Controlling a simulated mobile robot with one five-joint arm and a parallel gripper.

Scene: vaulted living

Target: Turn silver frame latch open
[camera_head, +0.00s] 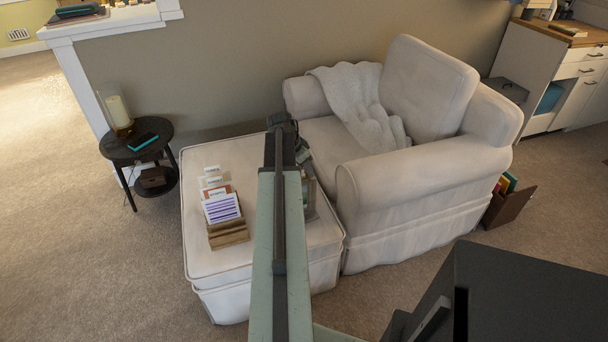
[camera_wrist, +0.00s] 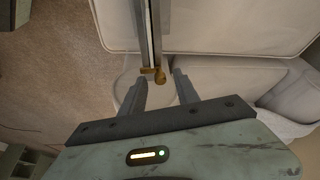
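A silver frame (camera_wrist: 148,28) shows edge-on as an upright strip at the top of the wrist view. A small brass-coloured latch (camera_wrist: 158,74) sits at its lower end there. My gripper (camera_wrist: 160,79) is open, with one finger on each side of the latch. I cannot tell whether either finger touches it. In the head view, a frame-like object (camera_head: 309,196) stands on the cream ottoman (camera_head: 208,262), partly hidden by my arm. The gripper's fingers cannot be made out there.
A wooden card holder (camera_head: 229,234) with several cards stands on the ottoman left of my arm. A cream armchair (camera_head: 415,200) is close on the right. A round black side table (camera_head: 133,150) with a candle holder stands at the left. Carpet is clear at the front left.

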